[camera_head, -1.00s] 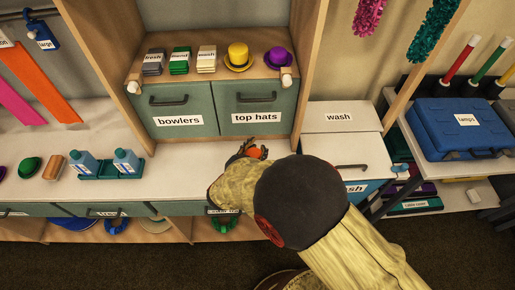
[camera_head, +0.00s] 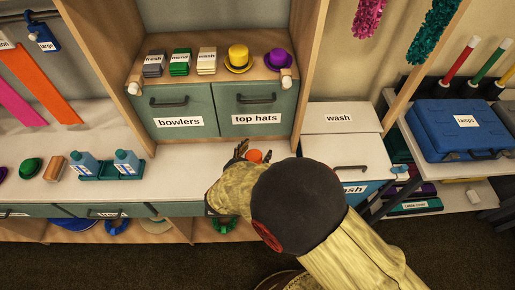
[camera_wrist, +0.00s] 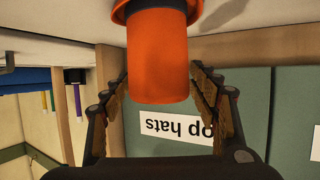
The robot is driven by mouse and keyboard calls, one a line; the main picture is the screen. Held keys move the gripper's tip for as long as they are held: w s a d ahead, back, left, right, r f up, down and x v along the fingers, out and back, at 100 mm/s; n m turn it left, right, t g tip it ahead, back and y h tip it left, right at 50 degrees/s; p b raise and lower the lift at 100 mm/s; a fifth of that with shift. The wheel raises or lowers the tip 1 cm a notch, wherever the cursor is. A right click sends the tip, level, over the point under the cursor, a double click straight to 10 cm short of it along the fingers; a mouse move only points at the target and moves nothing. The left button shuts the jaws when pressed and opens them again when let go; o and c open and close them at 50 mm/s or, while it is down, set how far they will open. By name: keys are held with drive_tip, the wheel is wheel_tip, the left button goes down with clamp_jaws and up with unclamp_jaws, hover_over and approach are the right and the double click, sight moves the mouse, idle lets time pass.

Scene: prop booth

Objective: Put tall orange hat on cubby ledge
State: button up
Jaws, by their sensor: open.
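The tall orange hat (camera_wrist: 158,58) stands at the top of the wrist view, its crown reaching between my gripper's open fingers, with its brim at the picture's top edge. In the head view only a small part of the orange hat (camera_head: 256,156) shows past my arm, on the white counter. My gripper (camera_wrist: 165,85) is open around the crown, with a visible gap on the right side; contact on the left is hard to tell. The cubby ledge (camera_head: 217,74) is above the green doors and holds a yellow top hat (camera_head: 238,58) and a purple hat (camera_head: 278,58).
Labelled fabric stacks (camera_head: 180,63) fill the ledge's left part. The "top hats" door (camera_head: 255,103) is shut behind the orange hat. A wash bin (camera_head: 345,155) stands right of my arm. Bottles (camera_head: 126,162) in a teal tray stand left on the counter.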

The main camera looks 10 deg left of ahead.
drive_tip(key=p+v, duration=0.3)
drive_tip(key=v, duration=0.7)
drive_tip(key=shift+s+r, duration=0.2)
drive_tip(key=shift+s, duration=0.1)
drive_tip(key=shift+a, duration=0.1)
drive_tip(key=w+a+r+g+y, duration=0.2)
drive_tip(key=w+r+y, duration=0.3)
drive_tip(key=w+r, duration=0.55)
drive_tip(key=s+d+r+n+g+y, duration=0.1)
drive_tip(key=d+r+y, duration=0.15)
drive_tip(key=r, duration=0.35)
drive_tip(key=s+d+r+n+y, duration=0.1)
drive_tip(key=d+r, duration=0.3)
drive_tip(key=r, duration=0.3)
drive_tip(key=s+d+r+g+h, duration=0.1)
drive_tip(key=s+d+g+h, duration=0.1)
drive_tip(key=s+d, duration=0.8)
drive_tip(key=s+d+r+g+h, duration=0.1)
drive_tip(key=s+d+g+h, duration=0.1)
drive_tip(key=s+d, duration=0.9)
drive_tip(key=d+h, duration=0.1)
drive_tip(key=d, duration=0.5)
drive_tip(key=shift+d+g+h, duration=0.3)
drive_tip(key=shift+d+h, duration=0.05)
drive_tip(key=shift+d, duration=0.05)
